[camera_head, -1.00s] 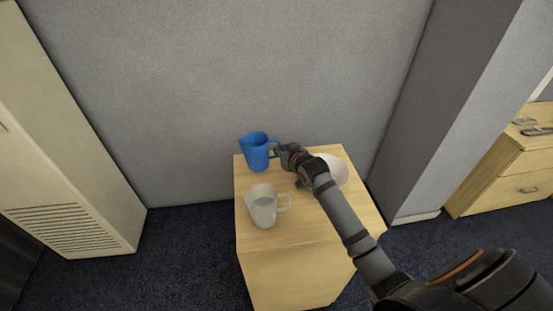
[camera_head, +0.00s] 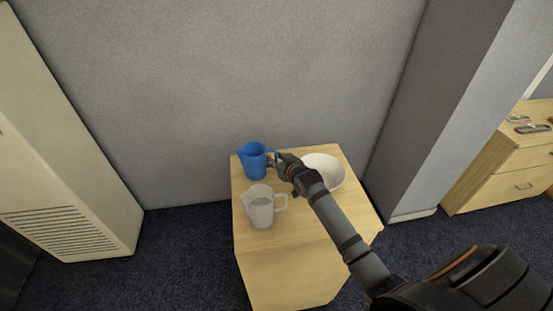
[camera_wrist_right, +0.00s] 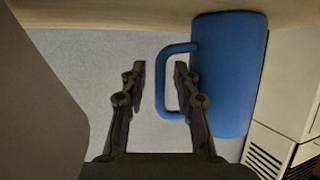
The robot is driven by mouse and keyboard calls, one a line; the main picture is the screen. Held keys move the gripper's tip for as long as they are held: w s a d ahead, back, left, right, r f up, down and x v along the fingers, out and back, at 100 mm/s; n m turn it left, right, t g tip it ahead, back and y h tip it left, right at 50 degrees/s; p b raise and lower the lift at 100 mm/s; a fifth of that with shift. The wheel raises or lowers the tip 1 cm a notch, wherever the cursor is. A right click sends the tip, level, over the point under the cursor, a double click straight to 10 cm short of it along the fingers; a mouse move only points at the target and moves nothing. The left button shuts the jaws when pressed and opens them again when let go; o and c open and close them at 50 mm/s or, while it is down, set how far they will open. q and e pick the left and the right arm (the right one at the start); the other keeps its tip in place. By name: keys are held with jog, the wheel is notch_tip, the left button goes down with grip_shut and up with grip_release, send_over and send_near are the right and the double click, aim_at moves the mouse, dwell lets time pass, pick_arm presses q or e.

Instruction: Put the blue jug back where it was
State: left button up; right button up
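The blue jug (camera_head: 253,162) stands upright at the back left of the small wooden cabinet top (camera_head: 295,215), with its handle toward the right. My right gripper (camera_head: 272,161) is at the handle side of the jug. In the right wrist view the picture is upside down, and the blue jug (camera_wrist_right: 230,75) has its base against the wood at the top. There the right gripper's fingers (camera_wrist_right: 159,78) are apart, with the outer bar of the handle between them and a gap to each side. My left gripper is out of view.
A clear grey jug (camera_head: 261,208) stands in front of the blue jug. A white bowl (camera_head: 326,168) sits to the right, partly behind my right arm. A grey wall is close behind the cabinet, and a grey pillar (camera_head: 435,110) stands to its right.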

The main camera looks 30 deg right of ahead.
jog(key=shift+r, duration=0.1)
jog(key=v, duration=1.2)
jog(key=shift+r, duration=0.1)
